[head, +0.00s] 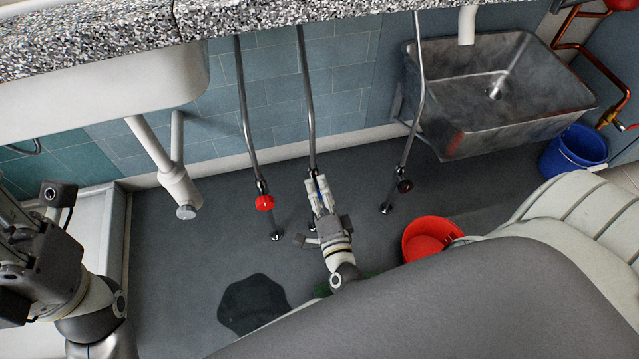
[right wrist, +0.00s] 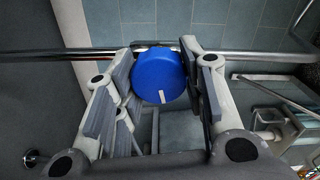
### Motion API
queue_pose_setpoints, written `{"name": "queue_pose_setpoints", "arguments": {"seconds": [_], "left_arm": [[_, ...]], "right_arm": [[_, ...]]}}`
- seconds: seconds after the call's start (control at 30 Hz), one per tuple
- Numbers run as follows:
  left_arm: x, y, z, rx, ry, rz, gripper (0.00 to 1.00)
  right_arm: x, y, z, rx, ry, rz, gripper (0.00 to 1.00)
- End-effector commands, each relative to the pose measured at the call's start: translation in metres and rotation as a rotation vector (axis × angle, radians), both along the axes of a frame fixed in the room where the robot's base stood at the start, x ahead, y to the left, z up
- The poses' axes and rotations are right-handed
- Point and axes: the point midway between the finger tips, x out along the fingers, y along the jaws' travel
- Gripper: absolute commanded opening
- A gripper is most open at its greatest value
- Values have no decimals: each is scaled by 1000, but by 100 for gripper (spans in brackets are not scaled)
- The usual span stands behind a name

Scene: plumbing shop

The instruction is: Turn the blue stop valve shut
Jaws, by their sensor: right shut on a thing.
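The blue stop valve's round handle (right wrist: 158,74) shows in the right wrist view, with a short white mark low on its face. My right gripper (right wrist: 163,88) is shut on it, one finger pad on each side. In the head view my right gripper (head: 315,182) is at the middle pipe (head: 307,100) and hides most or all of the blue handle. My left gripper (head: 22,245) is at the left edge of the head view, far from the valves; its fingers are too unclear to tell open from shut.
A red valve handle (head: 264,203) is on the pipe to the left and a black one (head: 405,186) on the pipe to the right. A red bucket (head: 428,238), a blue bucket (head: 573,151), a metal sink (head: 500,90) and a dark floor patch (head: 252,303) are around.

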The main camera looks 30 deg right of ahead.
Motion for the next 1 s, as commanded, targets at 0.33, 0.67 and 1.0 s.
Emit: {"name": "queue_pose_setpoints", "arguments": {"seconds": [0.33, 0.67, 1.0], "left_arm": [[1, 0, -2, 2, 6, 0, 40], [1, 0, 0, 2, -1, 1, 40], [1, 0, 0, 3, -2, 1, 40]], "right_arm": [[1, -1, 0, 149, -42, -2, 14], [1, -2, 0, 182, -50, -3, 14], [1, -2, 0, 181, -50, -3, 48]]}}
